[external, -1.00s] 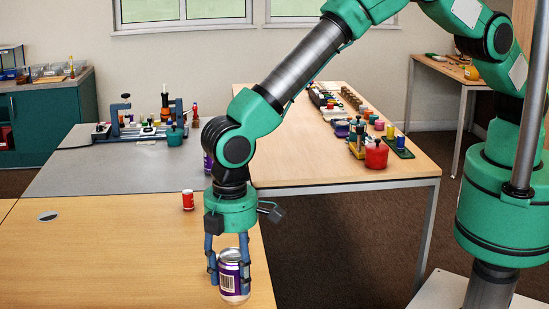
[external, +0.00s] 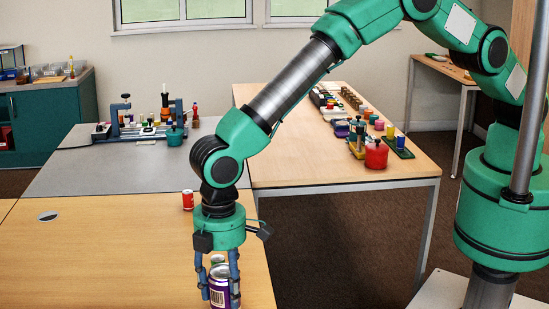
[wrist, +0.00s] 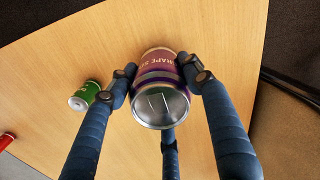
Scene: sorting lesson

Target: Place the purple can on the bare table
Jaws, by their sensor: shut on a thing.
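The purple can (external: 219,298) has a silver top and a white label patch. My gripper (external: 219,288) is shut on it, fingers around its sides, over the near part of the bare wooden table (external: 110,260). The wrist view shows the can (wrist: 160,65) between the dark blue fingers, its silver end (wrist: 160,106) toward the camera. Whether its base touches the table cannot be told; its lower end is cut off in the external view.
A green can (wrist: 85,96) stands close to the left finger in the wrist view. A red can (external: 187,200) stands farther back. A grey table (external: 95,175) adjoins behind, and another wooden table (external: 300,160) holds several items.

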